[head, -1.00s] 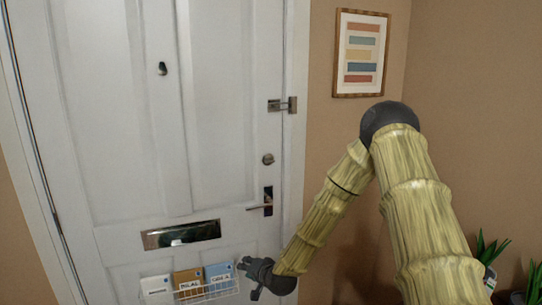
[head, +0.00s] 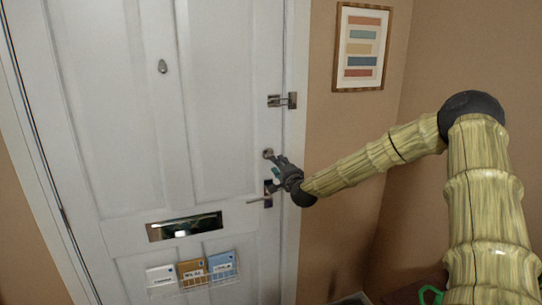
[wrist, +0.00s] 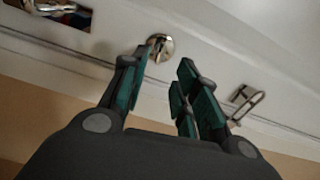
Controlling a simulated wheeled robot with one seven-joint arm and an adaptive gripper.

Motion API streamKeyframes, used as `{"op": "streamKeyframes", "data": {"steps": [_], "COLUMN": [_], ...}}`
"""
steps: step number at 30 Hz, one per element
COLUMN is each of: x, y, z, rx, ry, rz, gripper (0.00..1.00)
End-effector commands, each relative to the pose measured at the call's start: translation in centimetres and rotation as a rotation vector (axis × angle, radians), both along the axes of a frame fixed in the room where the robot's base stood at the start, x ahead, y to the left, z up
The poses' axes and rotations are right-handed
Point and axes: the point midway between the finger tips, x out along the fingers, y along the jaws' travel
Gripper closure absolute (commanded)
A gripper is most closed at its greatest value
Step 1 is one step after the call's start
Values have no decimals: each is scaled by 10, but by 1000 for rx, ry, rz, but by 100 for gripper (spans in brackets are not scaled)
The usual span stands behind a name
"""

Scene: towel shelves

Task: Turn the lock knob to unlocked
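The lock knob (head: 268,153) is a small round metal knob on the white door (head: 228,110), above the lever handle. In the wrist view the knob (wrist: 160,46) shows just beyond my fingertips, roughly between them, with a raised grip across its face. My gripper (head: 277,163) is close to the knob, just below and to its right in the head view. In the wrist view my gripper (wrist: 164,68) is open, with nothing between its fingers. I cannot tell whether a finger touches the knob.
The lever handle (head: 261,200) sits just below my gripper. A metal latch (head: 282,101) is higher on the door edge. A mail slot (head: 184,226) and a rack with several cards are lower. A framed picture (head: 362,48) hangs on the right wall.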

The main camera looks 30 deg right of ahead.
Motion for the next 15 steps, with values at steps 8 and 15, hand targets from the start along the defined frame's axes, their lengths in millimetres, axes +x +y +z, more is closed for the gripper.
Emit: {"op": "streamKeyframes", "data": {"steps": [8, 15], "x": [28, 53], "y": [-7, -12], "z": [1, 1], "rx": [-4, -3], "ry": [1, 2], "rz": [0, 1], "gripper": [70, 70]}}
